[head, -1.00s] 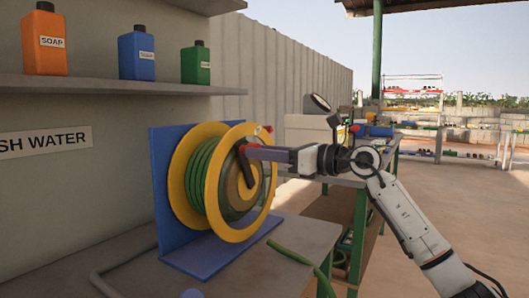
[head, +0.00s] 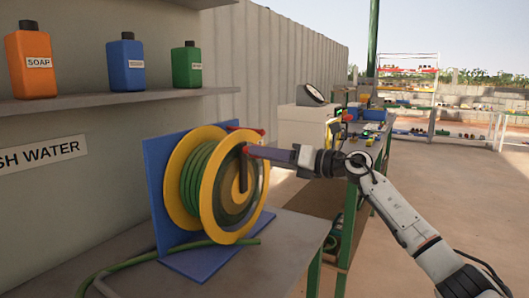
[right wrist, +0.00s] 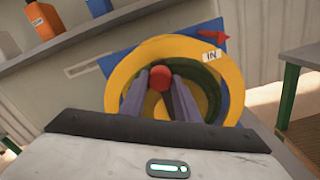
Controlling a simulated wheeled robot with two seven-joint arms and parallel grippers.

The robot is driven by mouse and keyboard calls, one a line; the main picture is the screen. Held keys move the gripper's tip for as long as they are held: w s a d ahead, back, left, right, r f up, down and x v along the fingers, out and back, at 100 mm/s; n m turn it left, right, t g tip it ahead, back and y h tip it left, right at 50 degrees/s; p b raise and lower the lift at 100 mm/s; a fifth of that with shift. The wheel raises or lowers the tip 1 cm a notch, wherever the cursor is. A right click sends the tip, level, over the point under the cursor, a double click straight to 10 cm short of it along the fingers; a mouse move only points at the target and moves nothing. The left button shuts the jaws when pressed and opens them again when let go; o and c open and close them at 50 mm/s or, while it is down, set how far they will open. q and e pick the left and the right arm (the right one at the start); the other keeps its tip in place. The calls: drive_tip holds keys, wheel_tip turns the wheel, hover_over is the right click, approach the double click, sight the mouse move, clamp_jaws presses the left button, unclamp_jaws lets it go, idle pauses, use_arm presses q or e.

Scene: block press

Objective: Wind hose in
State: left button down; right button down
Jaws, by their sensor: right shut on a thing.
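The hose reel has yellow flanges (head: 165,200) and stands on a blue stand (head: 155,165) on the bench. Green hose (head: 195,178) is wound between the flanges. A loose length of green hose (head: 140,258) lies across the bench from the lower left to beside the reel's foot. A dark crank arm (head: 243,178) is on the reel's near face. My right gripper (right wrist: 160,85) is shut on the crank's red knob (right wrist: 160,77), near the top of the reel face. A red arrow and an "IN" label (right wrist: 212,55) show behind it. My left gripper is not in view.
A shelf (head: 90,105) with orange, blue and green bottles is above the bench on the left. A green-legged table (head: 350,215) with a white box (head: 303,130) stands behind my right arm. Open floor lies to the right.

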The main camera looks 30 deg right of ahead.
drive_tip(key=c, duration=1.3)
unclamp_jaws()
drive_tip(key=shift+d, duration=0.1)
drive_tip(key=shift+c, duration=0.2)
drive_tip(key=b+v, duration=0.2)
drive_tip(key=v, duration=0.8)
drive_tip(key=shift+b, duration=0.3)
drive_tip(key=shift+s, duration=0.1)
